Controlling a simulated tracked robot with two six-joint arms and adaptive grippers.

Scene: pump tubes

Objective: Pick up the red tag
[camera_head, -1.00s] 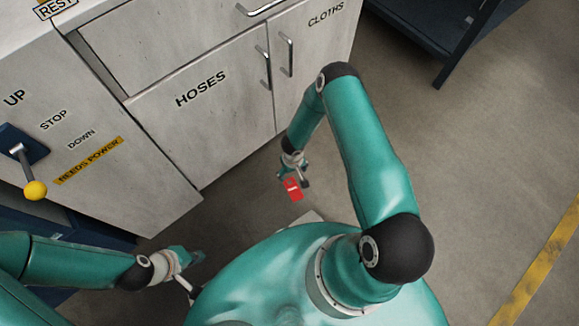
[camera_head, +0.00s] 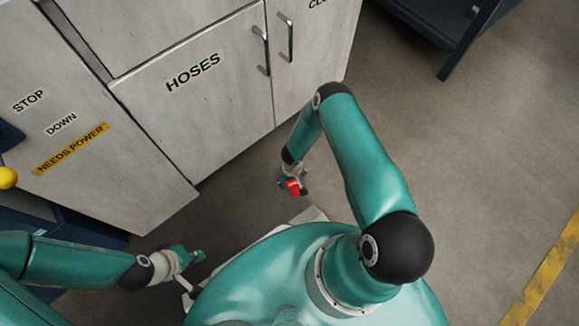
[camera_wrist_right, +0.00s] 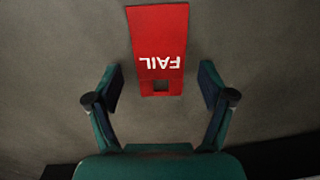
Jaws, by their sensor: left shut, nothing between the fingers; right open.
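The red tag (camera_head: 294,187) is by my right gripper (camera_head: 293,184), low over the floor in front of the cabinet in the head view. In the right wrist view the red tag (camera_wrist_right: 157,40) reads FAIL upside down and has a small square hole at its near end. My right gripper (camera_wrist_right: 160,92) is open, with one finger to each side of the tag's near end. I see no contact between the fingers and the tag. My left gripper (camera_head: 193,259) is shut and empty, at the lower left beside my base.
The grey cabinet (camera_head: 200,110) with a door marked HOSES stands behind. A panel at the left has STOP and DOWN labels and a yellow knob (camera_head: 8,178). A dark blue bench (camera_head: 445,30) stands at the top right. The floor (camera_head: 470,180) to the right is clear.

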